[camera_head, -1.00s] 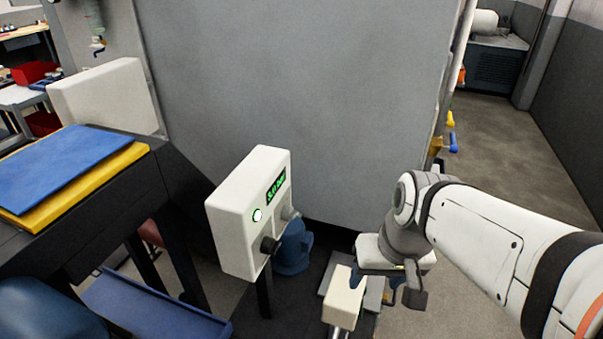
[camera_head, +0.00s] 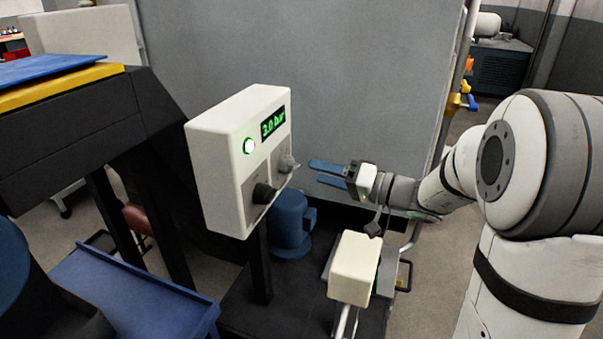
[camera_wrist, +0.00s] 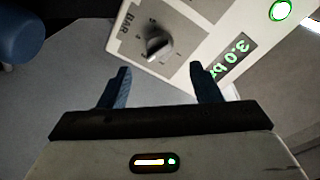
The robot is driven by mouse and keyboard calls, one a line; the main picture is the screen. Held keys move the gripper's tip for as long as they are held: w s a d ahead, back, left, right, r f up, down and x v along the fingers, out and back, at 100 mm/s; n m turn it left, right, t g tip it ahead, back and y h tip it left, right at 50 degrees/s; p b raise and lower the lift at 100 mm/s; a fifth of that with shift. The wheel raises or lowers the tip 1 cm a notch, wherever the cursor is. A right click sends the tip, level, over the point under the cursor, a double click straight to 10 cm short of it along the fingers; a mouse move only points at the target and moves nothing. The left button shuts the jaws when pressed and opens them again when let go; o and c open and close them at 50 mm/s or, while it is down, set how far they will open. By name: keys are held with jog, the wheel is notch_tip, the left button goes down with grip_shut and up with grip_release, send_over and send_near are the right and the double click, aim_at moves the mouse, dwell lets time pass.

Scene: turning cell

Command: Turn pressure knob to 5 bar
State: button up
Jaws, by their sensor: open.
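The white control box (camera_head: 228,170) stands left of my gripper in the head view. Its green display (camera_head: 273,122) reads 3.0 bar. A grey knob (camera_head: 287,163) sits at its lower right, and it also shows in the wrist view (camera_wrist: 157,42) on a dial marked BAR. A black knob (camera_head: 264,194) sits lower left of it. My gripper (camera_head: 318,173) is open, its blue fingers pointing at the box from the right. In the wrist view my fingertips (camera_wrist: 160,72) are spread, with the grey knob ahead between their lines and apart from them. Nothing is held.
A lit green button (camera_head: 249,145) is on the box. A blue rounded object (camera_head: 291,225) stands behind and below it. A cream block (camera_head: 354,268) stands below my gripper. A large grey panel (camera_head: 380,80) rises behind. A blue tray (camera_head: 130,295) is at lower left.

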aim_at(296, 165)
jog(key=x, duration=0.6)
jog(key=shift+w+a, duration=0.1)
jog(key=shift+a, duration=0.25)
jog(key=c, duration=0.9)
jog(key=shift+d, duration=0.4)
jog(key=shift+c, duration=0.4)
jog(key=shift+a+r, duration=0.1)
jog(key=shift+a, duration=0.15)
jog(key=shift+a+m, duration=0.1)
jog(key=shift+m, duration=0.2)
